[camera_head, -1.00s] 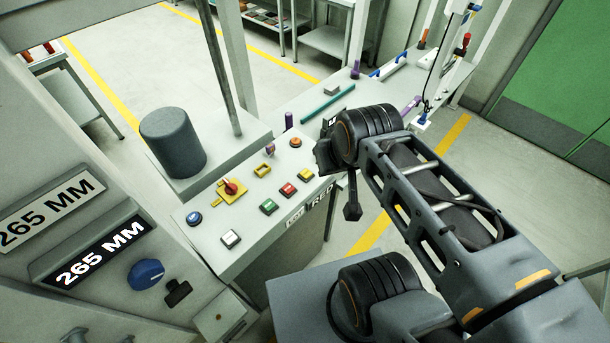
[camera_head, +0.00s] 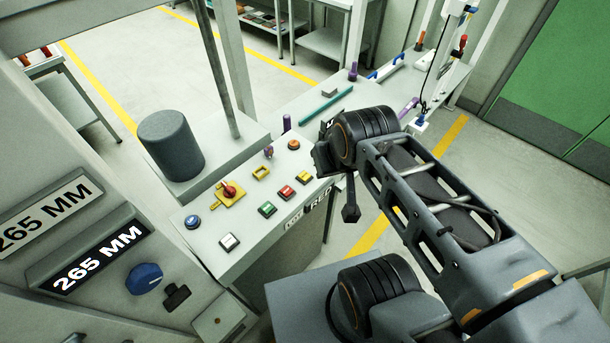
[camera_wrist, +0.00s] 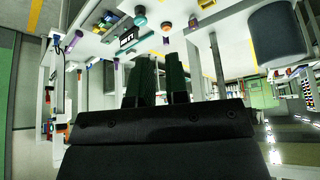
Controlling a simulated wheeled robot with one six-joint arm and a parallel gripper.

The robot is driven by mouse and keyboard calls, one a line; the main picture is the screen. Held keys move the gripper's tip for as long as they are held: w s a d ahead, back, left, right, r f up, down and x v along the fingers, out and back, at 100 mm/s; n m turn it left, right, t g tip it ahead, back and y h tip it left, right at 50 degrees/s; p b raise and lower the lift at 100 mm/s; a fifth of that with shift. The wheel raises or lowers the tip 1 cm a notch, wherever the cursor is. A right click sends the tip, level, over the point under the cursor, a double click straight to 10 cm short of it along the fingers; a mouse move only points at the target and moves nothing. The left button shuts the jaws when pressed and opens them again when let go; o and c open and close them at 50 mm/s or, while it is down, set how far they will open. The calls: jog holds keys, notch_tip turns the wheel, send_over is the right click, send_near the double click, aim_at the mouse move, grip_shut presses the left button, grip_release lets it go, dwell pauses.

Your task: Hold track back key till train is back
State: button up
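A sloped control panel (camera_head: 246,249) stands left of my arm. On it are a blue button (camera_head: 192,222), a white key (camera_head: 229,242), a green key (camera_head: 267,209), a red key (camera_head: 286,192), a yellow key (camera_head: 303,177) and an orange button (camera_head: 294,145). I cannot read which is the track back key. My gripper (camera_wrist: 161,82) shows two dark fingers with a narrow gap between them, apart from the panel. Nothing shows clearly between them, and I cannot tell whether they are shut. In the head view my wrist hides most of the gripper. No train is identifiable.
A red knob on a yellow plate (camera_head: 229,190) and a yellow frame (camera_head: 261,172) are on the panel. A dark cylinder (camera_head: 171,146) stands behind it. A 265 MM sign (camera_head: 101,258) and a blue dial (camera_head: 145,279) are at left. Open floor lies beyond.

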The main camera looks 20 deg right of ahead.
grip_shut()
dwell(1.2)
notch_tip(320, 180, down, 6)
jog(key=b, duration=0.5)
jog(key=shift+w+g, duration=0.15)
jog(key=shift+g, duration=0.25)
jog(key=shift+a, duration=0.1)
